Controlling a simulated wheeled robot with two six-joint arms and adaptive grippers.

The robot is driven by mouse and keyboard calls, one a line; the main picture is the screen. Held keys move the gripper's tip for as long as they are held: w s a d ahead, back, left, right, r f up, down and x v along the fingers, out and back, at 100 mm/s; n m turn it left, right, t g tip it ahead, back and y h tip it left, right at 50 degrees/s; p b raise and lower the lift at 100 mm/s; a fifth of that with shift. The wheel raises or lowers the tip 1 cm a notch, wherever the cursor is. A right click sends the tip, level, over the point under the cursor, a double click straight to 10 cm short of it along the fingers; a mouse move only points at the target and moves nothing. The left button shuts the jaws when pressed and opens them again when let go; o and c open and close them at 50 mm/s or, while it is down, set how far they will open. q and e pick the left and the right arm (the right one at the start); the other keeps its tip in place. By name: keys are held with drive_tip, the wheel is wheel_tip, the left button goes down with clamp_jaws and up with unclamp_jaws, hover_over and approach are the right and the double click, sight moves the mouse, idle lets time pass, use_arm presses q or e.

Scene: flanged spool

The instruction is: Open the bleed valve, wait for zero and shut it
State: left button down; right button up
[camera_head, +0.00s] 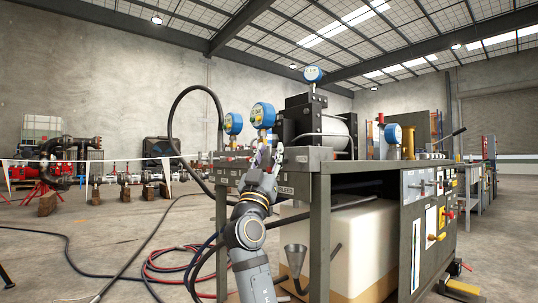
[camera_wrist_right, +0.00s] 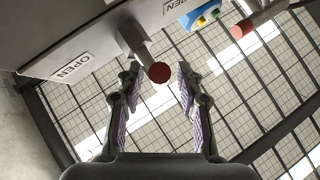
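The bleed valve handle, a grey stem with a red end (camera_wrist_right: 159,73), points from the panel toward the right wrist camera. My right gripper (camera_wrist_right: 157,78) is open, with one finger on each side of the red end and a visible gap to both. In the head view my right gripper (camera_head: 266,152) is at the bench's front left corner, above a BLEED label (camera_head: 286,190); the handle is hidden there. A blue-rimmed gauge (camera_head: 263,115) stands just above the gripper; its needle is too small to read. My left gripper is not in view.
The panel carries an OPEN label (camera_wrist_right: 75,68), and a second red-ended handle (camera_wrist_right: 262,20) sticks out at upper right. Another gauge (camera_head: 233,123) stands left of the gripper. A black hose (camera_head: 172,115) loops on the left. A funnel (camera_head: 295,260) is below the bench top.

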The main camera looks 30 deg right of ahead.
drive_tip(key=v, duration=1.2)
